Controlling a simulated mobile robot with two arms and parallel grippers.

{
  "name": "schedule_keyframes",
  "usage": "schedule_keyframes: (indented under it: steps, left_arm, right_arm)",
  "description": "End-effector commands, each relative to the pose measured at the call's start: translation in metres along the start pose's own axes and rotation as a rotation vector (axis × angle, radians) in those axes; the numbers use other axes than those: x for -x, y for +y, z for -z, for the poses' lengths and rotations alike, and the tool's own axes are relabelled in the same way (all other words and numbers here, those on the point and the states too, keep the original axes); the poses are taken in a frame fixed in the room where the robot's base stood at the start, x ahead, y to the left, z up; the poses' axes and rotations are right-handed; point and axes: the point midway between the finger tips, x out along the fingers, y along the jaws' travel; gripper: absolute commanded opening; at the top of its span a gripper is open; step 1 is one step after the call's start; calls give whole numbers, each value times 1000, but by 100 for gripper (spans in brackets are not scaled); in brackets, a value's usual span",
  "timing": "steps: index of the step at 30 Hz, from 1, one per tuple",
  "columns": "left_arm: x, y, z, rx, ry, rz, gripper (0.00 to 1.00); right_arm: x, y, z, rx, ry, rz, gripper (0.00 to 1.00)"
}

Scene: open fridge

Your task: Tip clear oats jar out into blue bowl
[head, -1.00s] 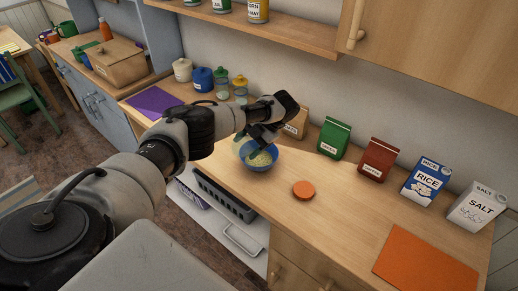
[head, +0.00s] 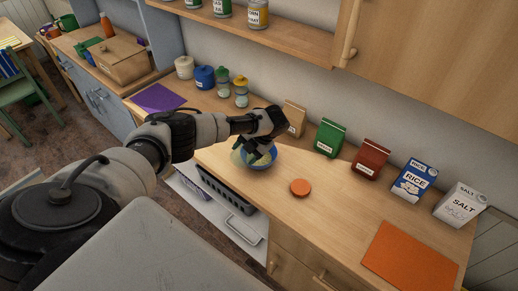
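The blue bowl (head: 272,160) stands on the wooden counter, with pale oat-like contents showing inside, partly covered by my gripper. My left gripper (head: 254,148) is over the bowl's back left side, fingers pointing down. It appears closed around the clear jar (head: 237,157), of which only a pale, see-through part shows at the bowl's left. The jar looks tipped, its mouth toward the bowl; how much is left inside cannot be told. An orange round lid (head: 300,187) lies on the counter right of the bowl. My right gripper is not in view.
Behind the bowl stand a brown bag (head: 294,118), green bag (head: 329,138), red-brown bag (head: 370,158), rice box (head: 414,180) and salt box (head: 460,204). Several jars (head: 204,78) stand back left. A purple mat (head: 158,97) and orange mat (head: 410,257) lie flat.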

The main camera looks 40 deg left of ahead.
Motion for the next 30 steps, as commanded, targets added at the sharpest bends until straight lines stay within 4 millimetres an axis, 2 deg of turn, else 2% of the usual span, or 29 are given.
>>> schedule_keyframes:
  steps: [1,4,15,20,24,30]
  left_arm:
    - [2,2,5,16,-34,0,35]
    - [-4,-2,6,51,-97,0,35]
    - [-10,-6,5,77,-141,1,35]
    - [-21,-11,9,144,-272,0,35]
    - [-30,-16,7,194,-360,1,35]
    - [-29,-16,6,199,-366,1,35]
  right_arm:
    - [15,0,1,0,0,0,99]
    - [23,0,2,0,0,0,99]
    - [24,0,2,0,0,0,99]
    - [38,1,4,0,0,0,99]
    - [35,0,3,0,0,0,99]
    - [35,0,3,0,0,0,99]
